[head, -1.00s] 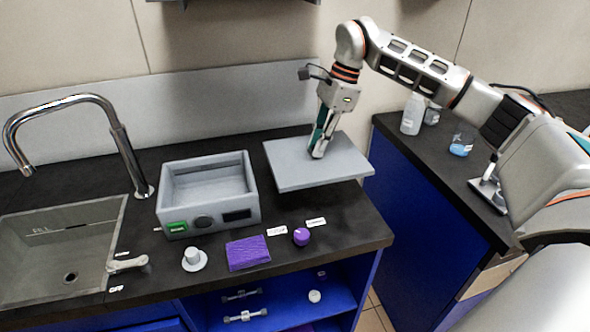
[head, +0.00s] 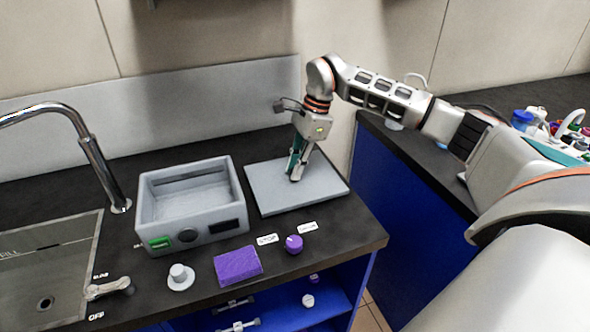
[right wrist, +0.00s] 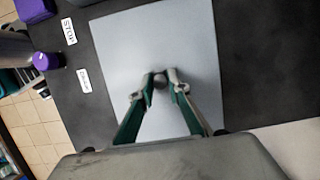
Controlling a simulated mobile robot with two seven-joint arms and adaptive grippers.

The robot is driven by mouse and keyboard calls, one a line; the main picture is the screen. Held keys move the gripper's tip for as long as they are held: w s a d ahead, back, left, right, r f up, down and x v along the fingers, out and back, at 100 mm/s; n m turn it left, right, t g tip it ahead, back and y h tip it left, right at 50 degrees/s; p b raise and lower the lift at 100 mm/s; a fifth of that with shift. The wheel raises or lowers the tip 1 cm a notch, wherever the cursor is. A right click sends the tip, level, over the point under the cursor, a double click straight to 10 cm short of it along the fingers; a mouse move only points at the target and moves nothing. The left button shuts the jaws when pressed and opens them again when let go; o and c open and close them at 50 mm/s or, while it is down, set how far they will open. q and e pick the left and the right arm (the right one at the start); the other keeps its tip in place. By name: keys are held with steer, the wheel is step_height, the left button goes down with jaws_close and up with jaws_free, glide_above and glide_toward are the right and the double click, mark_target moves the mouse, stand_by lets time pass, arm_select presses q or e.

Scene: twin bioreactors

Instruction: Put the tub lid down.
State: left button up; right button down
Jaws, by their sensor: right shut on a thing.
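The tub lid (head: 318,191) is a flat grey rectangular plate. It lies level at the black counter, right of the tub, and appears to rest on it. My right gripper (head: 295,178) points down at the lid's middle and is shut on its small round knob. The right wrist view shows the fingertips (right wrist: 160,80) on either side of the knob, with the lid (right wrist: 125,45) below. The open grey tub (head: 192,203) stands left of the lid, with a green display and a dial on its front. My left gripper is not in view.
A purple cloth-like block (head: 238,265), a purple knob (head: 294,244) and a white knob (head: 180,276) sit along the counter's front. A sink with a tap (head: 95,165) is at the left. A gap separates this counter from the blue cabinet (head: 400,190) at the right.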

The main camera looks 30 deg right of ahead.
mark_target(307, 174)
steer(key=shift+f, duration=0.3)
steer(key=shift+f, duration=0.15)
steer(key=c, duration=1.9)
jaws_free()
steer(key=p+v, duration=0.1)
steer(key=v, duration=1.1)
